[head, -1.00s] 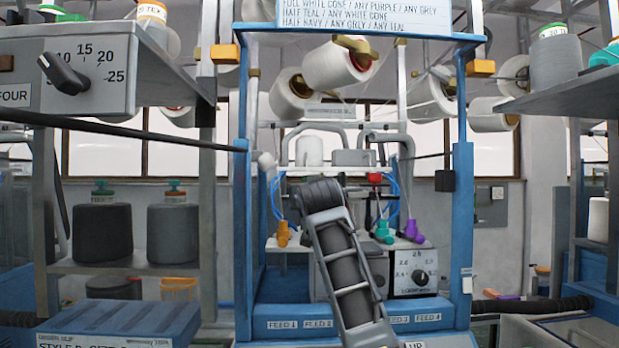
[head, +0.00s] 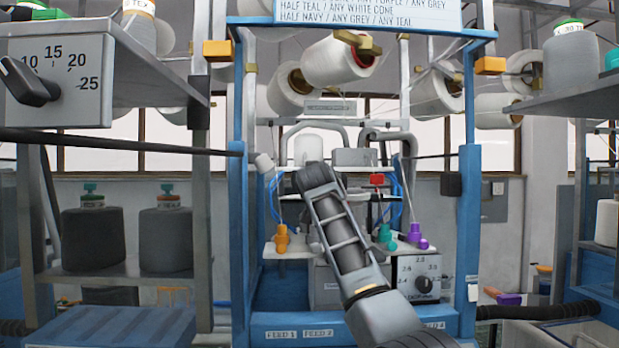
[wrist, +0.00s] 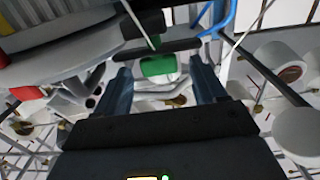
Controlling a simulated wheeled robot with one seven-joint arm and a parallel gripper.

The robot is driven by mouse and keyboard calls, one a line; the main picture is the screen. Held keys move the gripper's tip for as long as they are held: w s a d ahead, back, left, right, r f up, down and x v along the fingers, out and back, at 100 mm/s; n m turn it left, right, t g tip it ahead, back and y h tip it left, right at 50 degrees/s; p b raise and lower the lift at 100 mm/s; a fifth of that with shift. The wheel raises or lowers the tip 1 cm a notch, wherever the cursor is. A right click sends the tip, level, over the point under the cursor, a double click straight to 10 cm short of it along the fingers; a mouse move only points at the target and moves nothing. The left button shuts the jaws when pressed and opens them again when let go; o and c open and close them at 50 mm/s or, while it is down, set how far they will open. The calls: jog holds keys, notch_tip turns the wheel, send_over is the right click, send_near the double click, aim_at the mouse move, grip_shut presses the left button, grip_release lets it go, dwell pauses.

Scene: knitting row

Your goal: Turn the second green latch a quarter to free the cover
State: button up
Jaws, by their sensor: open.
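In the wrist view a green block (wrist: 158,65), which looks like a latch, shows between and just beyond the fingertips of my gripper (wrist: 162,78). My gripper is open, with one dark blue finger to each side of the block. I cannot tell whether either finger touches it. A thin green stem (wrist: 154,41) stands above it, past a dark bar. Which latch this is, first or second, I cannot tell. I cannot make out the cover for certain. In the head view my arm hides my gripper and the latch.
A blue machine frame (head: 240,230) surrounds my arm. Orange (head: 282,238), teal (head: 385,236) and purple (head: 416,236) pieces stand on a white shelf. A dial box (head: 420,277) sits at the right.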

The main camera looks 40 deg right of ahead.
jog(key=shift+w, duration=0.1)
jog(key=shift+c, duration=0.4)
jog(key=c, duration=1)
jog(key=shift+f, duration=0.1)
jog(key=shift+h+b, duration=0.3)
jog(key=shift+w+a+m+g+h+b, duration=0.15)
jog(key=shift+m+g+h+b, duration=0.75)
jog(key=shift+m+g+h, duration=0.35)
jog(key=shift+w+a+m+g+h+b, duration=0.1)
jog(key=shift+w+m+g+h+b, duration=0.05)
jog(key=shift+m+g+h+b, duration=1.05)
jog(key=shift+y+p, duration=0.25)
jog(key=shift+p, duration=0.05)
